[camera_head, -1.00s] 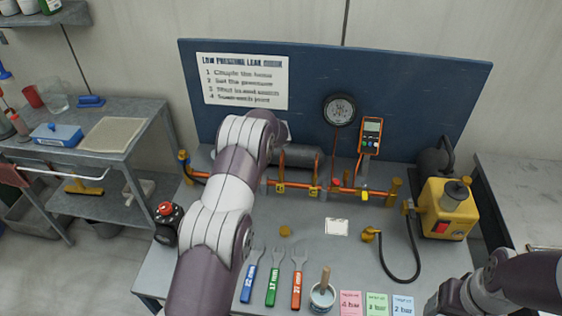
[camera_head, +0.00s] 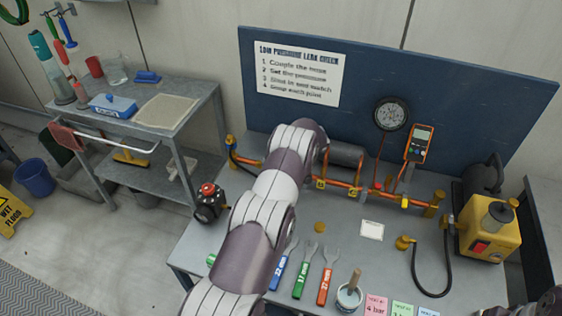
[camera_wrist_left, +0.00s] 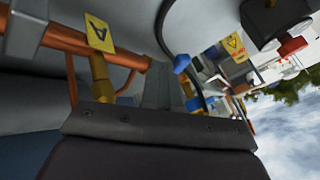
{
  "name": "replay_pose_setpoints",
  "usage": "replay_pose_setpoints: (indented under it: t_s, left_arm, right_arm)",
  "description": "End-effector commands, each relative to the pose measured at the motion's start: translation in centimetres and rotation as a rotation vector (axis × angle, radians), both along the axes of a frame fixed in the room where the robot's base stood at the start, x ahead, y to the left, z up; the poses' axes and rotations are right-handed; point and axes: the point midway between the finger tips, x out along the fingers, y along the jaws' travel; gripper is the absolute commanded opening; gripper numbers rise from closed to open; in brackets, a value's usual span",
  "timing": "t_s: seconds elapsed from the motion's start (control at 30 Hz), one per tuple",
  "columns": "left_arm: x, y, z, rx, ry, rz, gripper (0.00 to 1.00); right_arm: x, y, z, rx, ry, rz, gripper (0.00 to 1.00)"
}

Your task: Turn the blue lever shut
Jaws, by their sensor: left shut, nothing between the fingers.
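In the left wrist view a small blue piece (camera_wrist_left: 181,63), which looks like the blue lever, stands just beyond my fingers, to the right of their tips. In the head view I cannot make out the lever; my left arm hides part of the copper pipe (camera_head: 370,192). My left gripper (camera_wrist_left: 160,82) is shut and empty, close to the pipe and a brass fitting (camera_wrist_left: 101,78). I cannot tell whether the fingers touch the lever. In the head view the gripper is hidden behind my arm. My right gripper is out of view.
A yellow pump (camera_head: 487,228) stands at the bench's right end. Wrenches (camera_head: 305,270), a brush pot (camera_head: 349,296) and coloured cards lie at the front. A black device with a red knob (camera_head: 209,203) is at the left edge. A blue board (camera_head: 470,110) rises behind.

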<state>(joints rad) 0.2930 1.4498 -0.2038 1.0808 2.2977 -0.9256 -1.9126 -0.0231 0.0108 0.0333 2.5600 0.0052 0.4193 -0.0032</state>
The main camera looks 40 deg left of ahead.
Motion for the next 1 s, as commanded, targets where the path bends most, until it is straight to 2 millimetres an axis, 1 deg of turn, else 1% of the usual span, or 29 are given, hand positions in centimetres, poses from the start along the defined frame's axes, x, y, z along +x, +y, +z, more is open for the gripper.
replay_pose_setpoints:
  t_s: [0.33,0.5,0.87,1.0]
  left_arm:
    - [-0.1,0.0,0.1,0.001,0.001,-0.004,0.00]
    - [-0.3,0.0,0.3,0.000,0.002,-0.042,0.00]
    - [-0.6,0.1,0.2,0.000,0.002,-0.100,0.00]
    - [-0.8,0.2,0.3,-0.001,0.002,-0.145,0.00]
  right_arm:
    - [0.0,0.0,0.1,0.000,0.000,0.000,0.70]
    - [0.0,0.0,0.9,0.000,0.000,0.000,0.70]
    - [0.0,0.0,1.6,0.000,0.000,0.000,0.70]
    - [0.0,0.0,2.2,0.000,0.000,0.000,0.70]
